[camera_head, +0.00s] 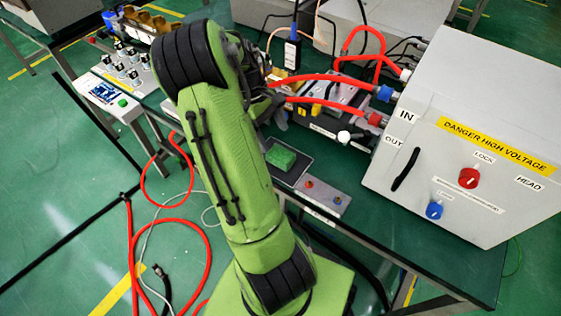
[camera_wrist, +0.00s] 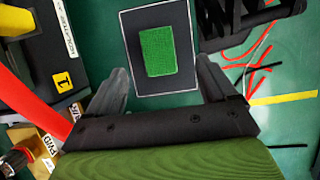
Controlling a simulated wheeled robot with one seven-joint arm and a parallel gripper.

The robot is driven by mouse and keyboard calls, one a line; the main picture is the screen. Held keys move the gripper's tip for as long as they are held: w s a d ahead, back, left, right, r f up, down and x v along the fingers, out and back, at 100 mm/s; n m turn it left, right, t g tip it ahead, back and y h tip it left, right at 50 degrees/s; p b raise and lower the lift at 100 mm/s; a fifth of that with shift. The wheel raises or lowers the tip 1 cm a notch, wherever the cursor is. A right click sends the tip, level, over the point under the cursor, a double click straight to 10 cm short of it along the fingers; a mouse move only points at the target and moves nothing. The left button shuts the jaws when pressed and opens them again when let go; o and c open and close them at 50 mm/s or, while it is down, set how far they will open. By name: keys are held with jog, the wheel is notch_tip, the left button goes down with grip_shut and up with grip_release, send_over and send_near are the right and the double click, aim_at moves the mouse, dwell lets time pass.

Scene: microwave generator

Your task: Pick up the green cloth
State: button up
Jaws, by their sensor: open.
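The green cloth (camera_head: 281,157) is a small folded rectangle lying on a dark mat (camera_head: 297,169) with a light edge, on the table. In the wrist view the cloth (camera_wrist: 163,52) lies on the dark mat (camera_wrist: 185,83), ahead of the fingertips and roughly centred between them. My gripper (camera_wrist: 165,85) is open, with its two fingers apart and nothing between them. It is apart from the cloth. In the head view my green arm reaches over the table, and its end is hidden behind the forearm.
A large grey high-voltage box (camera_head: 470,130) stands right of the cloth, with red hoses (camera_head: 335,80) running to it. A small grey panel with knobs (camera_head: 322,193) lies just in front of the mat. A yellow-labelled dark device (camera_wrist: 55,50) shows left in the wrist view.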

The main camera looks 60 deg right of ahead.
aim_at(281, 153)
jog(key=b+x, duration=0.1)
jog(key=x, duration=0.2)
jog(key=b+x, duration=0.1)
jog(key=x, duration=0.2)
jog(key=shift+d+f+b, duration=0.2)
jog(key=shift+f+b, duration=0.15)
jog(key=shift+f, duration=0.15)
jog(key=shift+r, duration=0.1)
jog(key=c, duration=1.1)
notch_tip(281, 153, up, 10)
jog(key=p, duration=0.4)
